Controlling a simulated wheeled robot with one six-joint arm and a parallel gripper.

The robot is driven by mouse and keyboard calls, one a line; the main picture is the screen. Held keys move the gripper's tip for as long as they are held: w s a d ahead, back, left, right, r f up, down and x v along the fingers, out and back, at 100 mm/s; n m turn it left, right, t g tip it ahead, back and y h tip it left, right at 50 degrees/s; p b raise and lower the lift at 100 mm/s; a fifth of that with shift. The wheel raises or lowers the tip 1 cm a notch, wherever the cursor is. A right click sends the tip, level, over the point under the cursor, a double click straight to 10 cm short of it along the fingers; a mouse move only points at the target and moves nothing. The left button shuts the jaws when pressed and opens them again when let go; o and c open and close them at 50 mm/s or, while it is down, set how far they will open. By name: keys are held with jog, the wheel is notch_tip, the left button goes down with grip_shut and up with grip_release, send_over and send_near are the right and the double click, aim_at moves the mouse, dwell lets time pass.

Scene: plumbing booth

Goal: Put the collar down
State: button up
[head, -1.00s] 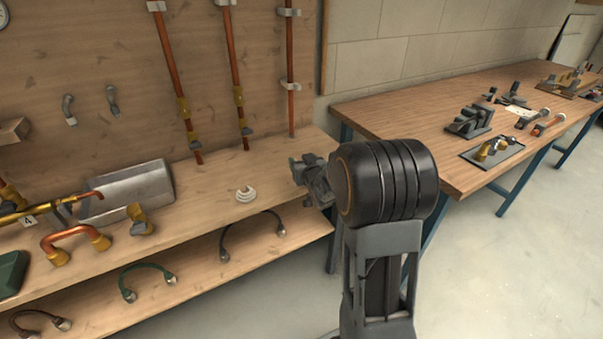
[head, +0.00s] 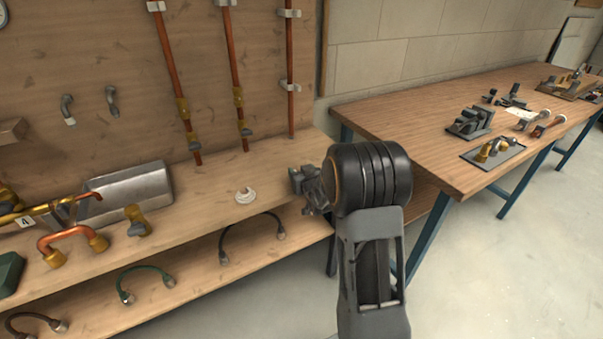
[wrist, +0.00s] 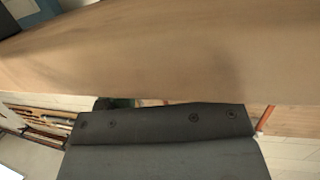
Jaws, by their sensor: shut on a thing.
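My gripper (head: 309,188) is at the front right end of the wooden bench, partly hidden behind my black wrist joint. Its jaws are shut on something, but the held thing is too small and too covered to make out. I cannot pick out the collar for certain in either view. In the wrist view a dark grey gripper part (wrist: 160,127) with screws fills the lower middle, and a plain wooden surface lies close beyond it. No collar shows there.
Copper pipes (head: 237,75) run up the back board. A second table (head: 420,120) stands to the right. Bare bench shows around the white item.

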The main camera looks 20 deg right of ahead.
jog(key=shift+f, duration=0.2)
jog(key=o, duration=0.9)
jog(key=shift+r, duration=0.1)
jog(key=shift+s+p, duration=0.1)
jog(key=shift+p, duration=0.35)
